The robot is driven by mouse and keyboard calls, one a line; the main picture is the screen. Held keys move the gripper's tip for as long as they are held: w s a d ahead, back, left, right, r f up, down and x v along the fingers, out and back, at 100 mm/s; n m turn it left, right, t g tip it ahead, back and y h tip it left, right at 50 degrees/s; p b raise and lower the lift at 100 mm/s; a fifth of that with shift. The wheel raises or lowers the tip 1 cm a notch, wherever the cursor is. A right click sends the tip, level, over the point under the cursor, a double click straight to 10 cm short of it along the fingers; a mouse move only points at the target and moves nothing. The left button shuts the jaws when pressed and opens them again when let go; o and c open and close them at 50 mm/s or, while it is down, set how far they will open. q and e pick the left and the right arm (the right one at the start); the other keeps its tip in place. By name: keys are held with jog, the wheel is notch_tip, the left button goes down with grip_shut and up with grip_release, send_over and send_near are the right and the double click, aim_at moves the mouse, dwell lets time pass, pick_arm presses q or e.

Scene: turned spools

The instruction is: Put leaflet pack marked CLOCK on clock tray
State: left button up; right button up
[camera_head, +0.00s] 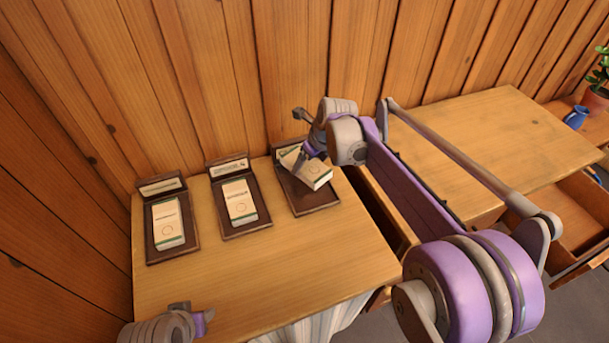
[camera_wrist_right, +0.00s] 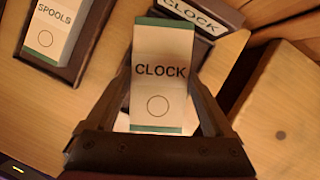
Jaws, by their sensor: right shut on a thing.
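The white leaflet pack marked CLOCK (camera_wrist_right: 160,75), with green end bands, is between the fingers of my right gripper (camera_wrist_right: 160,90). The pack also shows in the head view (camera_head: 314,174). My right gripper (camera_head: 308,153) is shut on it, over the dark brown clock tray (camera_head: 312,207), the rightmost of three. The tray's raised label reads CLOCK in the wrist view (camera_wrist_right: 192,14). The pack lies askew to the tray, and I cannot tell whether they touch. My left gripper (camera_head: 204,321) is at the bottom left, away from the trays; its jaws are unclear.
A middle tray (camera_head: 230,235) holds a pack (camera_head: 239,203); the wrist view shows a neighbouring pack marked SPOOLS (camera_wrist_right: 52,28). A left tray (camera_head: 155,256) holds another pack (camera_head: 168,223). The table's front (camera_head: 290,262) is clear. A wooden wall stands behind; an open drawer (camera_head: 570,230) is at right.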

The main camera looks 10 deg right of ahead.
jog(key=shift+f+b, duration=0.3)
jog(key=shift+f, duration=2.85)
jog(key=shift+f, duration=0.1)
jog(key=o, duration=1.2)
jog(key=shift+o, duration=0.2)
